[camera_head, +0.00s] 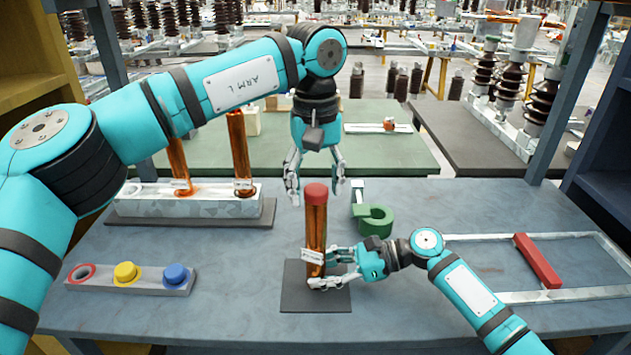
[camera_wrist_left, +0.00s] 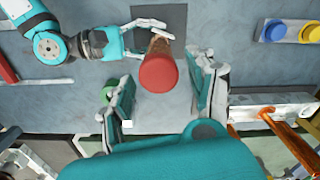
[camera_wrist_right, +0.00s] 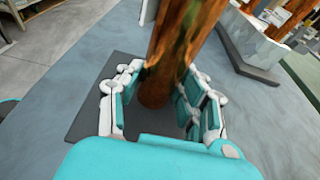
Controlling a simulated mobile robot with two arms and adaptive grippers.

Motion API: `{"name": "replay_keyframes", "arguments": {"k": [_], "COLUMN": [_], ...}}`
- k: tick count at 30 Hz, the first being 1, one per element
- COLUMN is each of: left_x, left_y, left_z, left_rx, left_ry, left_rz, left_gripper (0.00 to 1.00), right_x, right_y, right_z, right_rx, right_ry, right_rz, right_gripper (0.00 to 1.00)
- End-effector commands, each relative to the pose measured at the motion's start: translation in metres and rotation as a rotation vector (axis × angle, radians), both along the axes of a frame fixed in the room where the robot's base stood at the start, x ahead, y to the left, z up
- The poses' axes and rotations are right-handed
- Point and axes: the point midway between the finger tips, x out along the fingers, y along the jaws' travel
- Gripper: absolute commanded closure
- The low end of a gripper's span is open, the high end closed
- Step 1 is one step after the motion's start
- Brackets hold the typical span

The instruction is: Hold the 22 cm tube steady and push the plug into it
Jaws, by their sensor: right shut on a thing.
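The brown, copper-coloured tube (camera_head: 316,235) stands upright on a dark square mat (camera_head: 300,298). The red plug (camera_head: 316,192) sits at its top end, and how deep it goes in I cannot tell. In the left wrist view the plug (camera_wrist_left: 158,72) shows from above. My right gripper (camera_head: 334,268) is shut on the lower part of the tube, with its fingers on both sides of it in the right wrist view (camera_wrist_right: 160,95). My left gripper (camera_head: 315,180) points down above the plug, open and empty, its fingers spread to either side and apart from the plug.
A grey holder (camera_head: 145,283) at left carries a yellow plug, a blue plug and an empty red-ringed place. Behind it, a pale rack (camera_head: 185,205) holds two copper-coloured tubes. A red bar (camera_head: 537,261) crosses a pale frame at right.

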Motion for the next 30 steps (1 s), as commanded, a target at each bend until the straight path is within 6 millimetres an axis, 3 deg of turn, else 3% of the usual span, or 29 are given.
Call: {"name": "replay_keyframes", "arguments": {"k": [11,16,24,30], "left_x": [0.0,0.0,0.0,0.001], "left_y": [0.0,-0.001,-0.001,-0.001], "left_z": [0.005,0.03,0.088,0.113], "left_rx": [0.001,0.0,-0.001,0.0], "left_ry": [-0.002,-0.004,-0.003,-0.001], "left_rz": [0.0,-0.001,0.001,0.001], "left_gripper": [0.35,0.35,0.35,0.35], "right_x": [0.0,0.0,0.0,0.0], "right_y": [0.0,0.0,0.0,0.0], "right_z": [0.0,0.0,0.0,0.0], "right_rx": [0.001,0.001,0.001,0.001], "right_ry": [0.0,0.0,0.0,0.001], "right_rz": [0.0,0.0,0.0,0.0], "right_gripper": [0.81,0.81,0.81,0.81]}}
